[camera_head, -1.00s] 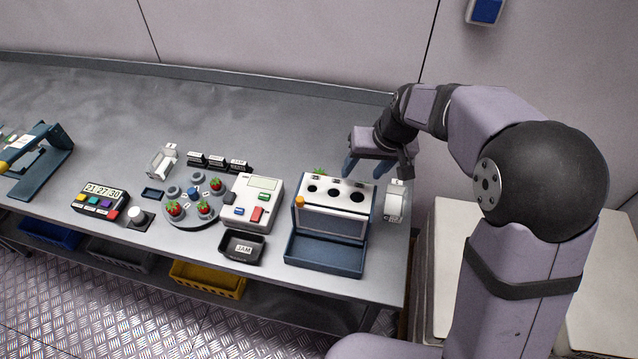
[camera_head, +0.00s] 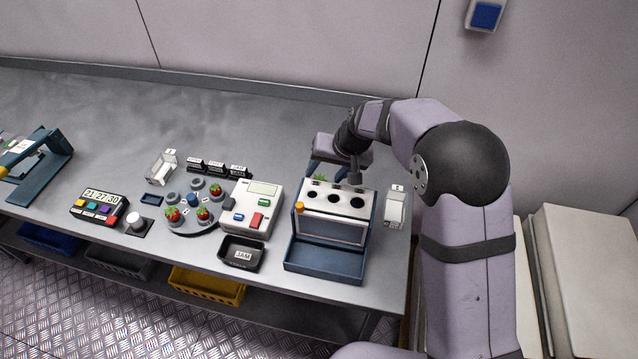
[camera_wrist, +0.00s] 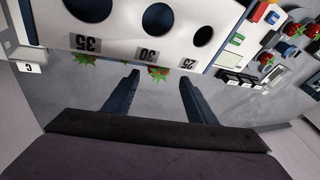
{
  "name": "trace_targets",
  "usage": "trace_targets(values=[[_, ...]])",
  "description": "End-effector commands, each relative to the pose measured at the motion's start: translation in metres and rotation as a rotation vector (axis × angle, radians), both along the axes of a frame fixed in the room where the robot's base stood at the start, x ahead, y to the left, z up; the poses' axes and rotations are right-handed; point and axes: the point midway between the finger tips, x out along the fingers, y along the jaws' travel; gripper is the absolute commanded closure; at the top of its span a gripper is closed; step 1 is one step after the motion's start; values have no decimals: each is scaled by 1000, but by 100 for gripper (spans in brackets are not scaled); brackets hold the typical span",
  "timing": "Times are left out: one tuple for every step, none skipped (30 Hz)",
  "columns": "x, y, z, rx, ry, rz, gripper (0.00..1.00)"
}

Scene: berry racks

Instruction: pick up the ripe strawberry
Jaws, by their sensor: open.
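My gripper (camera_head: 334,174) is open behind the white-topped rack (camera_head: 335,185) with round holes. In the wrist view the gripper (camera_wrist: 158,79) has its two dark fingers spread and pointing at the rack's edge. A berry (camera_wrist: 157,71) with green leaves and a little red shows between the fingertips, mostly hidden by the rack panel near the mark 30. Three red strawberries (camera_head: 204,213) sit on a round grey holder (camera_head: 188,229). I cannot tell how ripe the partly hidden berries are.
A white console (camera_head: 262,190) with buttons and a black JAM tray (camera_head: 226,262) stand left of the rack. A blue tray (camera_head: 325,263) lies at the rack's front. A white box (camera_head: 396,207) stands at its right.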

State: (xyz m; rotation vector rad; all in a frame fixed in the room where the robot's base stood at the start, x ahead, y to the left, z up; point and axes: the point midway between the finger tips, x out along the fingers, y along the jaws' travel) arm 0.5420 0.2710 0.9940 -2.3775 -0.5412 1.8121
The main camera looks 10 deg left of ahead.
Motion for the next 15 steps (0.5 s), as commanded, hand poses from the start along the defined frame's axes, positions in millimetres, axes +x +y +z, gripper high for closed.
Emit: trace_targets(values=[[0,0,-1,0,1,0,49],[0,1,-2,0,2,1,49],[0,1,-4,0,3,0,49],[0,2,-6,-1,4,0,49],[0,2,-9,0,4,-1,49],[1,3,-12,-1,4,-1,49],[1,4,-16,-2,5,0,49],[1,5,-19,-2,5,0,49],[2,6,-23,-2,5,-1,49],[2,6,-27,-2,6,0,49],[3,7,-30,-2,4,1,49],[4,9,-35,-2,3,1,49],[5,10,-37,0,3,0,49],[6,11,-39,0,3,0,49],[6,12,-43,0,3,-1,49]])
